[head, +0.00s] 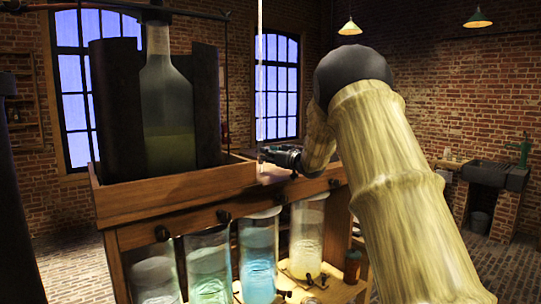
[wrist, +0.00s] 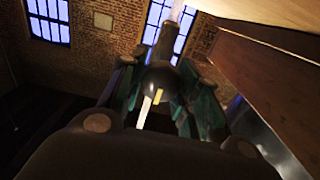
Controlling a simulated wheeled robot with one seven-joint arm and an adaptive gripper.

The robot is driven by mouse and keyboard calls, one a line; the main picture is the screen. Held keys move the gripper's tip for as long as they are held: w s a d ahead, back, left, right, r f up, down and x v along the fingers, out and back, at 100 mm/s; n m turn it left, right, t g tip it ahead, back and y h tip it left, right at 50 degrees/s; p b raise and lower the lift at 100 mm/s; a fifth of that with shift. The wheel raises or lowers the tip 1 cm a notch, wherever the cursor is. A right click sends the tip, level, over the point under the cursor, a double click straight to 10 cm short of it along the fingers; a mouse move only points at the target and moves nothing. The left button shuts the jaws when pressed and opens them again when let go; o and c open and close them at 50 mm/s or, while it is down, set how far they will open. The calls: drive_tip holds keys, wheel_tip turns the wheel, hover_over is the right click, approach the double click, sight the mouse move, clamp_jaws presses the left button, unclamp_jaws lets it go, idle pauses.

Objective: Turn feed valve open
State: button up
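My gripper (head: 284,157) is at the right end of the wooden cabinet top, beside a thin bright vertical tube (head: 260,70). In the wrist view its teal fingers (wrist: 160,82) stand apart, on either side of a dark fitting (wrist: 162,52) with a pale tube rising above it. The fitting may be the feed valve, but its handle is not clear. A pale yellow strip (wrist: 158,97) shows low between the fingers. I cannot tell whether the fingers touch the fitting.
A large bottle (head: 167,100) with greenish liquid stands in a wooden tray (head: 180,192) between dark panels. Several glass jars, including a blue one (head: 258,262), stand below. A wooden panel (wrist: 265,85) runs close along the right of the wrist view. A sink (head: 494,174) stands far right.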

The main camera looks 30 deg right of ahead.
drive_tip(key=shift+c, duration=0.7)
drive_tip(key=shift+n+b, duration=0.3)
drive_tip(key=n+b, duration=0.3)
drive_tip(key=shift+f+n, duration=0.2)
drive_tip(key=shift+n, duration=0.1)
drive_tip(key=n+b, duration=0.5)
drive_tip(key=shift+a, duration=0.15)
drive_tip(key=n+b, duration=0.4)
drive_tip(key=n, duration=0.1)
drive_tip(key=shift+f, duration=0.15)
drive_tip(key=shift+n+b, duration=1.9)
